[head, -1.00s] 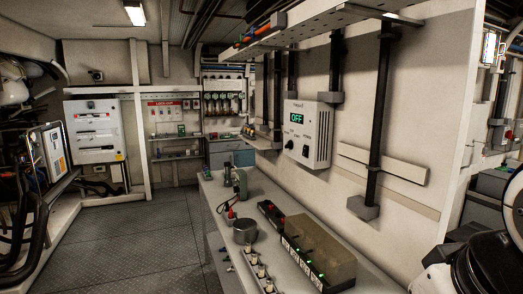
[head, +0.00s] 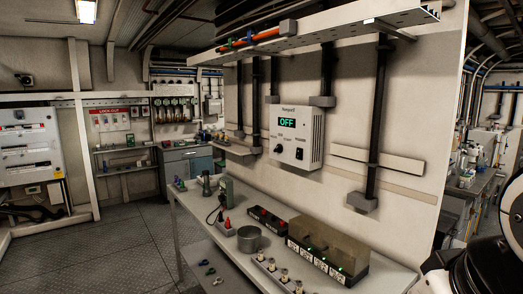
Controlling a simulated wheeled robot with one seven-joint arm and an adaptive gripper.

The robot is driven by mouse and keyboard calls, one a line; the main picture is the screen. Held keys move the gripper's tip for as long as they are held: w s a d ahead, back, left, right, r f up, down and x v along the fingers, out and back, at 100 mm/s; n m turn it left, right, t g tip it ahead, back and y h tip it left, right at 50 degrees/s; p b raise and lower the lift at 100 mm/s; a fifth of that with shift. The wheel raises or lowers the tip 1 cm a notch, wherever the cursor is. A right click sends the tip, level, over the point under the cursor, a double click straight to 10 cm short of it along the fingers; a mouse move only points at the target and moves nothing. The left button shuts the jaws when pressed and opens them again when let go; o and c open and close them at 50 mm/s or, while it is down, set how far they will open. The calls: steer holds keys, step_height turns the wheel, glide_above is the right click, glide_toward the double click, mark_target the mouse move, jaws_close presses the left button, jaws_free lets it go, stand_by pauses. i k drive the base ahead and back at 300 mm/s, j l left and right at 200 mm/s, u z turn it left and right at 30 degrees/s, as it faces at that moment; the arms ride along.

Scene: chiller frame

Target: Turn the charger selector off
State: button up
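The charger (head: 297,136) is a pale box on the wall above the bench, right of the middle in the head view. Its display (head: 287,122) reads OFF in green. A dark round selector knob (head: 278,149) sits at the lower left of its face, and a small dark control (head: 299,154) sits to the right of it. The knob's exact pointing is too small to tell. Part of my arm, black and white, shows at the lower right edge. My gripper is not in view.
A long grey bench (head: 205,238) runs below the charger, holding a metal pot (head: 249,239), a battery bank with green lights (head: 320,255) and a green device (head: 226,188). A shelf (head: 320,32) overhangs above. Open floor (head: 110,250) lies at the left.

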mark_target(279, 148)
steer(key=i+j+z, duration=0.1)
steer(key=j, duration=0.25)
steer(key=i+j+z, duration=0.15)
steer(key=j, duration=0.25)
steer(key=i+j+z, duration=0.1)
steer(key=i+j, duration=0.15)
steer(key=i+j+z, duration=0.15)
steer(key=j, duration=0.35)
steer(key=i+j+z, duration=0.1)
steer(key=j, duration=0.25)
steer(key=i+j+z, duration=0.1)
steer(key=i+j, duration=0.15)
steer(key=j, duration=0.15)
steer(key=i+j+z, duration=0.1)
steer(key=j, duration=0.3)
steer(key=i+j+z, duration=0.15)
steer(key=j, duration=0.25)
steer(key=i+j+z, duration=0.1)
steer(key=j, duration=0.35)
steer(key=i+j+z, duration=0.1)
steer(key=j, duration=0.35)
steer(key=i+j, duration=0.15)
steer(key=j, duration=0.2)
steer(key=i+j+z, duration=0.1)
steer(key=j, duration=0.3)
steer(key=i+j, duration=0.25)
steer(key=i+j+z, duration=0.1)
steer(key=j, duration=0.4)
